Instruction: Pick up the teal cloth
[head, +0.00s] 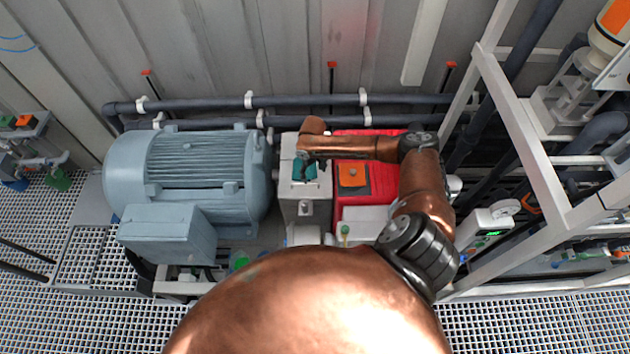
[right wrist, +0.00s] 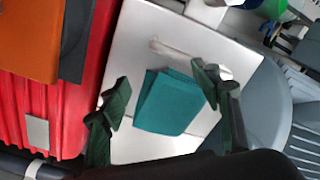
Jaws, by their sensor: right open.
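The teal cloth (right wrist: 168,104) lies folded, a small flat rectangle, on a pale grey box top in the right wrist view. In the head view the cloth (head: 299,172) shows on the narrow grey housing, partly covered by my right gripper. My right gripper (right wrist: 162,92) is open, with one dark green finger on either side of the cloth and nothing held. In the head view the right gripper (head: 313,163) is over the cloth. I cannot tell the exact height of the fingertips above the box top. My left gripper is not in view.
A blue-grey motor (head: 190,170) stands left of the grey housing (head: 305,212). A red unit (head: 378,182) stands close on the right, with an orange item (head: 353,175) on it. Dark pipes (head: 300,101) run behind. A white frame (head: 530,150) stands at the right.

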